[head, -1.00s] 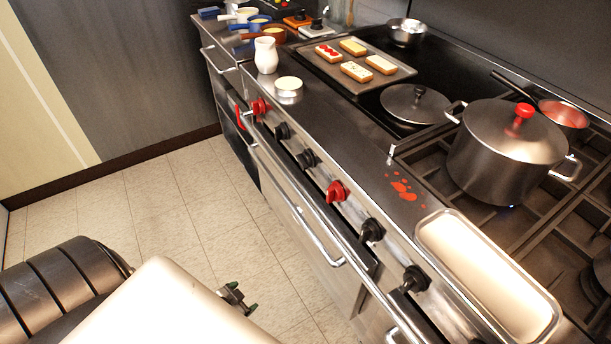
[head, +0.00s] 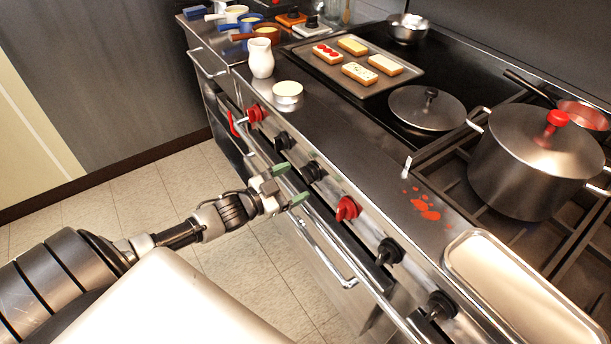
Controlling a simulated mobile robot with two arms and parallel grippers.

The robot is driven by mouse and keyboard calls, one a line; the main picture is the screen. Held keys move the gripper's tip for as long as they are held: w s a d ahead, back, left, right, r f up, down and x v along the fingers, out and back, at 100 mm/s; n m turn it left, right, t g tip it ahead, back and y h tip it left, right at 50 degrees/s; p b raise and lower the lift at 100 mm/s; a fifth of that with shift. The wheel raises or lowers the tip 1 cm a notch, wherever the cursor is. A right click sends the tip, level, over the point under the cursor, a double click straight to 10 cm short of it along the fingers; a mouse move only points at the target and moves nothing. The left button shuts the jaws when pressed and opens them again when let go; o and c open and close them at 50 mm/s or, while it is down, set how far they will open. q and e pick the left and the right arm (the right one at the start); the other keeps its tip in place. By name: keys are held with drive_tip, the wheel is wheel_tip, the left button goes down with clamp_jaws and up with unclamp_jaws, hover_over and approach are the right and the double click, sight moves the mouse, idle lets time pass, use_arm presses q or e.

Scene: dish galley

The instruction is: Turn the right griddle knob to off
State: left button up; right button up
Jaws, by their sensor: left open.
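A row of knobs lines the stove's front panel. A red knob (head: 257,113) sits at the far left, then two black knobs (head: 284,141) (head: 313,172), a second red knob (head: 347,208), and two more black knobs (head: 390,251) (head: 440,305). No labels are legible, so I cannot tell for certain which is the right griddle knob. My left gripper (head: 290,184) is open and empty, its green-tipped fingers in front of the panel near the second black knob, left of the second red knob. It appears apart from the knobs. My right gripper is out of view.
A long handrail (head: 325,250) runs below the knobs, close to my left gripper. On top stand a white jug (head: 261,58), a small round tin (head: 288,97), a tray of toasts (head: 323,72), a lid (head: 427,108), a large pot (head: 530,165) and an empty pan (head: 520,285).

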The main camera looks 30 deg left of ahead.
sight(305, 174)
use_arm(q)
drive_tip(key=x, duration=0.4)
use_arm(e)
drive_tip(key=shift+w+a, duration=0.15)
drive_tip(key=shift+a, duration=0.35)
use_arm(q)
drive_tip(key=c, duration=0.9)
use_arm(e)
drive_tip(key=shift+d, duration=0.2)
